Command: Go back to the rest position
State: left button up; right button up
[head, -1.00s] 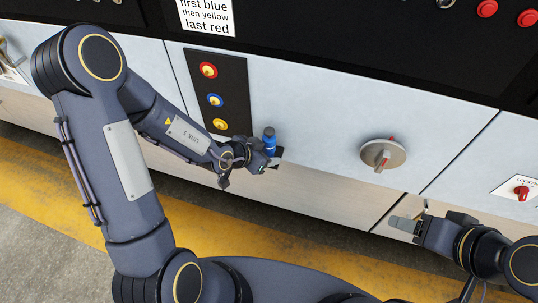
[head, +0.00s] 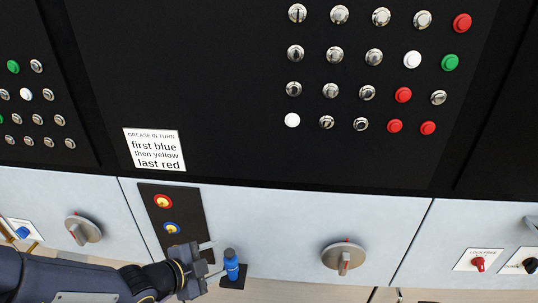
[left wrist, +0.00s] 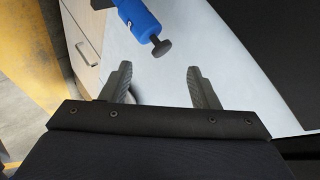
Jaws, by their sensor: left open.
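My left gripper (head: 211,260) is in the lower left of the head view, open and empty, just left of a small blue bottle (head: 231,265). The bottle stands upright on a small dark shelf (head: 234,281) on the cabinet front. In the left wrist view the open fingers (left wrist: 160,82) point at the blue bottle (left wrist: 138,17) with its dark nozzle, and a gap shows between them and it. My right gripper is not in view.
A black plate (head: 176,226) carries red- and blue-ringed nipples; my gripper overlaps its lower part. A label (head: 155,150) reads first blue, then yellow, last red. Round knobs (head: 343,258) (head: 83,229) stick out of the cabinet. A black button panel (head: 250,110) rises above.

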pick_arm(q)
jog(key=s+d+r+m+g+h+p, duration=0.15)
jog(key=s+r+m, duration=0.35)
jog(key=m, duration=0.9)
jog(key=s+d+r+m+h, duration=0.25)
jog(key=r+m, duration=0.45)
jog(key=m, duration=0.6)
jog(key=s+a+m+g+y+p, duration=0.1)
jog(key=s+a+m+y, duration=0.2)
jog(key=m, duration=1)
jog(key=s+a+m+g+y+p, duration=0.1)
jog(key=s+a+m+y, duration=0.3)
jog(key=m, duration=0.9)
jog(key=shift+s+a, duration=1.7)
jog(key=shift+s, duration=0.15)
